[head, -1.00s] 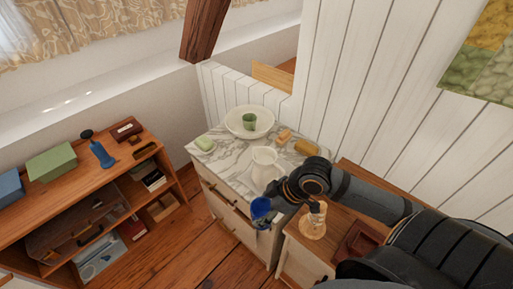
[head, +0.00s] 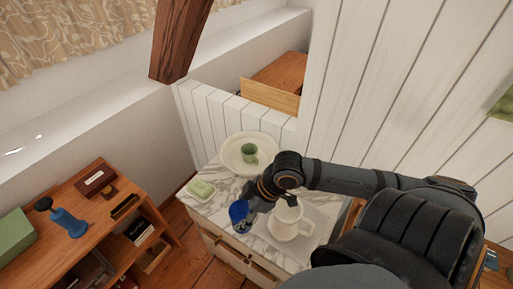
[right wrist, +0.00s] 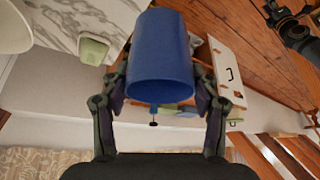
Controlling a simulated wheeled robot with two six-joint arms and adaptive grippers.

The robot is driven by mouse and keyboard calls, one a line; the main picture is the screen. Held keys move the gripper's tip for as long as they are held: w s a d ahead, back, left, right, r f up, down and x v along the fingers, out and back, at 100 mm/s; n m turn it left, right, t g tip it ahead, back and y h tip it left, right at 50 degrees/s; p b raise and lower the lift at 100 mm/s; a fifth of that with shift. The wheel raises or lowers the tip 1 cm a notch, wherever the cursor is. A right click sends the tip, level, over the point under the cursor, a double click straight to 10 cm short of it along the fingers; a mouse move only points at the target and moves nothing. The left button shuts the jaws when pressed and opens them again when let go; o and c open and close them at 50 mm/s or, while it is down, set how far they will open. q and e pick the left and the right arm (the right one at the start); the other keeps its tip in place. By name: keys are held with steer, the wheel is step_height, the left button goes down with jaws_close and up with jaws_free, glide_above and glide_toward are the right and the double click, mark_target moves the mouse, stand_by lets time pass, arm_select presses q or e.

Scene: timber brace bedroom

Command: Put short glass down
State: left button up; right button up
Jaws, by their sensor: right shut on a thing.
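The short glass looks like a blue cup (head: 238,212). My right gripper (head: 247,207) is shut on it. In the right wrist view the blue cup (right wrist: 160,62) sits between the two fingers of my right gripper (right wrist: 160,88), with its round end toward the camera. In the head view it is over the front left part of the marble-topped cabinet (head: 222,208). I cannot tell whether it touches the top. My left gripper is not in the head view.
A white pitcher (head: 291,224) stands close right of the gripper. A white basin (head: 232,165) with a green cup (head: 249,153) is behind. A green soap dish (head: 201,189) lies at the left. Some marble is bare between soap and blue cup. A wooden shelf (head: 75,190) stands left.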

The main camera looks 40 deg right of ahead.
steer(key=shift+w+d+f+b, duration=0.35)
steer(key=shift+w+f+b, duration=0.15)
steer(key=shift+b, duration=0.5)
steer(key=w+d+f, duration=0.1)
steer(key=w+f, duration=0.2)
steer(key=w+d+f+p, duration=0.1)
steer(key=w+f, duration=0.3)
steer(key=w+d+f+p, duration=0.1)
steer(key=w+f, duration=0.3)
steer(key=shift+d, duration=0.35)
steer(key=shift+f, duration=0.25)
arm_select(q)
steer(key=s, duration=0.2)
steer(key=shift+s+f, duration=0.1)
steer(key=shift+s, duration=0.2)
arm_select(e)
steer(key=shift+f, duration=0.1)
